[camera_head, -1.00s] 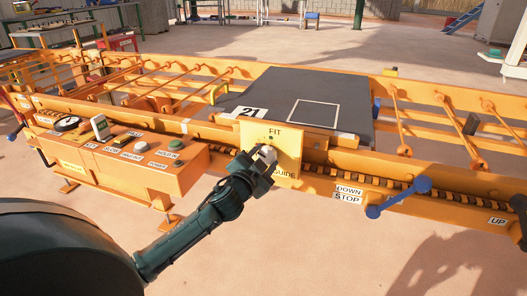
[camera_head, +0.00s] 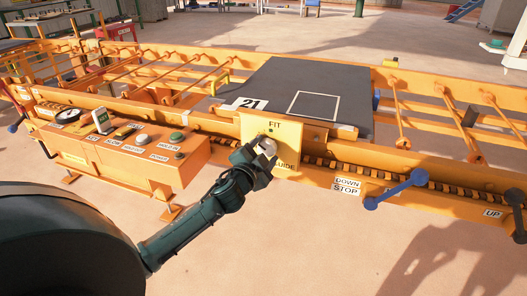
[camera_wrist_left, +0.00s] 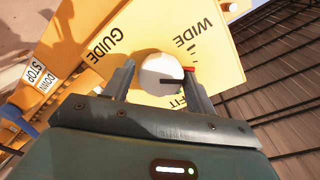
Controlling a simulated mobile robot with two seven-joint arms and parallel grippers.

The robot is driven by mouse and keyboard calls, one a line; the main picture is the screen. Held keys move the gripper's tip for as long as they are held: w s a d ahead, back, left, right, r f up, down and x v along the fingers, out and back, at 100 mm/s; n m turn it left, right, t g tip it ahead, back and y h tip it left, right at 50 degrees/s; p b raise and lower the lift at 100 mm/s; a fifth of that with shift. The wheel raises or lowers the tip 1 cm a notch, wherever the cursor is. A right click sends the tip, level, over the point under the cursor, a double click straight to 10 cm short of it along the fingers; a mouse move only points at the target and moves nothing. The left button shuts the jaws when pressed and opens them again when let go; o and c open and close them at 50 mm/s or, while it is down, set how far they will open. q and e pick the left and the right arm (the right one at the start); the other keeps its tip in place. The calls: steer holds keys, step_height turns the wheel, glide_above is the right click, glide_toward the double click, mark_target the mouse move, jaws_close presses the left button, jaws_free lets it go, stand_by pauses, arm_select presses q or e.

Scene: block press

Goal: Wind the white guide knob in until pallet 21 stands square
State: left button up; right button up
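The white guide knob (camera_head: 268,146) sits on a yellow plate (camera_head: 285,132) marked FIT and GUIDE at the front rail. My left gripper (camera_head: 259,153) reaches the knob from the front. Its fingers (camera_wrist_left: 158,82) stand close against both sides of the knob. Pallet 21 (camera_head: 275,80) is a dark slab with a white number label and a white square outline, lying across the rails behind the plate. I cannot tell whether it is exactly square. My right gripper is not in view.
An orange control box (camera_head: 130,150) with buttons and a dial stands left of my left arm. A blue lever (camera_head: 398,190) sticks out right of the plate near the DOWN and STOP labels (camera_head: 346,187). The floor in front is clear.

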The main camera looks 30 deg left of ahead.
arm_select(q)
steer(key=shift+o, duration=1.2)
steer(key=shift+s, duration=0.35)
steer(key=s+d+p, duration=0.2)
steer(key=s, duration=1)
steer(key=shift+s+r, duration=0.15)
steer(key=shift+r, duration=0.3)
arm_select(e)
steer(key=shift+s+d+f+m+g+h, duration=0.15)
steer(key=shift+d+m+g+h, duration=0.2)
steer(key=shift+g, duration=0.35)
